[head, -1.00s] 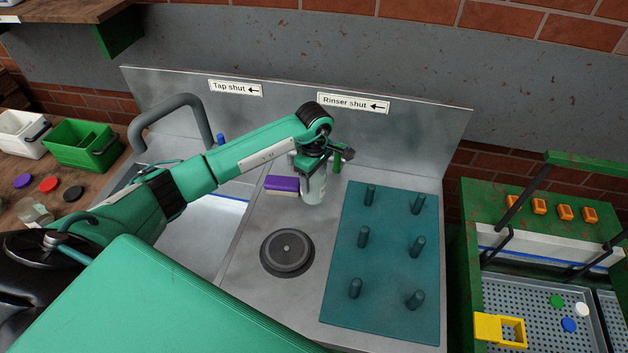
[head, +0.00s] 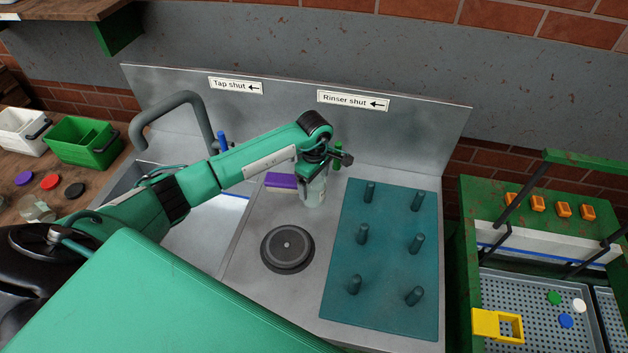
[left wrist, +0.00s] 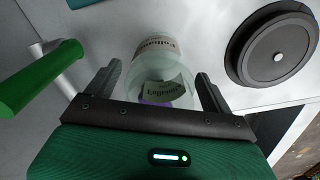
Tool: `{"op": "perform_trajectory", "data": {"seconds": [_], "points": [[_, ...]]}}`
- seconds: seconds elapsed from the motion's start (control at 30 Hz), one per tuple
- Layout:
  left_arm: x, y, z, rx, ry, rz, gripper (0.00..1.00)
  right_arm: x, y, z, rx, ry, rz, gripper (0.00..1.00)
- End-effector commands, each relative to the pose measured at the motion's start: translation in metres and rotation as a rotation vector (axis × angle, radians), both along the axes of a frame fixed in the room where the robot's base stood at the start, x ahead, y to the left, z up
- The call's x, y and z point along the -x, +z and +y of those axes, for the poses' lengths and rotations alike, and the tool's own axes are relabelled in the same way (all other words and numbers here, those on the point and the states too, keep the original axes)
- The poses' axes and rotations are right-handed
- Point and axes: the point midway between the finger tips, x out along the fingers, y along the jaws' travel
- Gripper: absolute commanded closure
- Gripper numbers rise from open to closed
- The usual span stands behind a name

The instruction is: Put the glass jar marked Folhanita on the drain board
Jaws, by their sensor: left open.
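The clear glass jar (head: 314,192) stands on the steel counter, just left of the drain board's back corner. Its pale label, which appears to read Folhanita, shows in the left wrist view (left wrist: 160,48). My left gripper (head: 326,162) is at the jar's upper part, pointing down. In the left wrist view, its open fingers (left wrist: 158,72) stand on either side of the jar; I cannot tell whether they touch it. The drain board (head: 385,270) is a teal panel with several upright pegs, all bare. My right gripper is not in view.
A purple sponge (head: 281,181) lies left of the jar. A green lever (head: 337,157) stands close behind the gripper. A round dark disc (head: 287,248) sits on the counter in front. The sink and tap (head: 172,103) are left; a perforated tray (head: 515,290) is right.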

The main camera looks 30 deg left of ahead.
Motion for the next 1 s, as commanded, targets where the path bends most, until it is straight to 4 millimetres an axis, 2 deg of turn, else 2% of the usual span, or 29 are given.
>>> {"op": "perform_trajectory", "data": {"seconds": [0.03,0.17,0.4,0.6,0.8,1.0], "points": [[0.000,0.003,0.000,0.001,0.000,0.000,0.15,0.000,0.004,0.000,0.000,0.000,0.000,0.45],[-0.002,0.018,0.001,0.000,-0.002,-0.005,0.15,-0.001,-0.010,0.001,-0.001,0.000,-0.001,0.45],[-0.002,0.070,0.000,-0.001,-0.001,-0.007,0.15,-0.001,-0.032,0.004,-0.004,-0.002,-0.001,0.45],[-0.001,0.104,0.000,0.000,0.000,-0.004,0.15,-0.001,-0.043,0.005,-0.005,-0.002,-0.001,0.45],[0.000,0.120,0.000,0.000,-0.001,-0.001,0.15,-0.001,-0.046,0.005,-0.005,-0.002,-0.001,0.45],[0.000,0.122,0.000,0.000,0.000,0.001,0.15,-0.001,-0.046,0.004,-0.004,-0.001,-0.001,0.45]]}}
